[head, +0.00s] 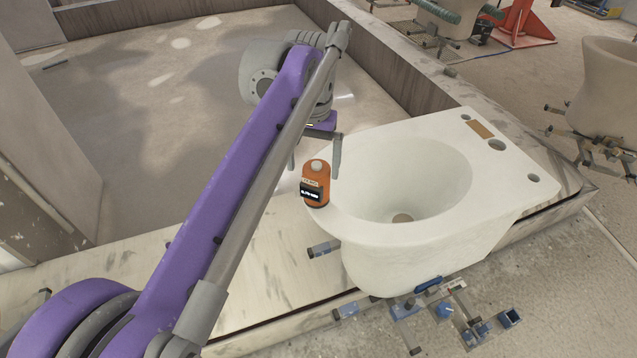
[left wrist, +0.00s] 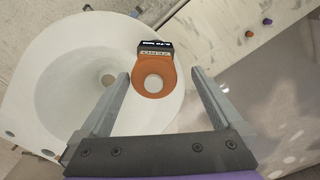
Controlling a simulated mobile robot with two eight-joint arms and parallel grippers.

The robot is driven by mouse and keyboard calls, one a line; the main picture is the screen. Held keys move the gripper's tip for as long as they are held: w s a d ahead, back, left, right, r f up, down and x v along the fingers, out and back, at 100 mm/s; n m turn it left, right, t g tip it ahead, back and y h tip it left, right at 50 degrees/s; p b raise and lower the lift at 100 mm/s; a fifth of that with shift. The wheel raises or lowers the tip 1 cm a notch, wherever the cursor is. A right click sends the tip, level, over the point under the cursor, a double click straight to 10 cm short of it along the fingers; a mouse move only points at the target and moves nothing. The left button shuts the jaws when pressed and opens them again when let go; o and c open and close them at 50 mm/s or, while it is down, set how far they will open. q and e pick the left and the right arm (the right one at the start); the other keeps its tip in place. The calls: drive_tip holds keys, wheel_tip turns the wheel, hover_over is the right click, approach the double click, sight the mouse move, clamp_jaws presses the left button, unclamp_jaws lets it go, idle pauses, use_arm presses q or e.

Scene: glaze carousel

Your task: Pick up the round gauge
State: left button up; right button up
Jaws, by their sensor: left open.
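The round gauge (head: 316,187) is a small orange cylinder with a pale top and a dark display. It stands on the left rim of a white toilet bowl (head: 520,185). In the left wrist view the gauge (left wrist: 155,75) shows from above, ahead of and between the two fingers. My left gripper (head: 314,157) is open just above and behind the gauge, with one finger to its right and the other to its left. I cannot tell whether a finger touches it. My right gripper is not in view.
Another bowl (head: 607,90) is at the far right.

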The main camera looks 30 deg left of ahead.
sight(316, 187)
use_arm(q)
drive_tip(key=shift+s+f, duration=0.1)
drive_tip(key=shift+f, duration=0.85)
drive_tip(key=f, duration=0.4)
drive_tip(key=shift+w+d+f, duration=0.15)
drive_tip(key=shift+w+d, duration=0.1)
drive_tip(key=shift+d, duration=0.1)
drive_tip(key=shift+f, duration=0.55)
drive_tip(key=c, duration=1.4)
wheel_tip(316, 187, up, 10)
drive_tip(key=shift+f, duration=0.8)
drive_tip(key=shift+f+b, duration=2.1)
drive_tip(key=shift+f, duration=1.45)
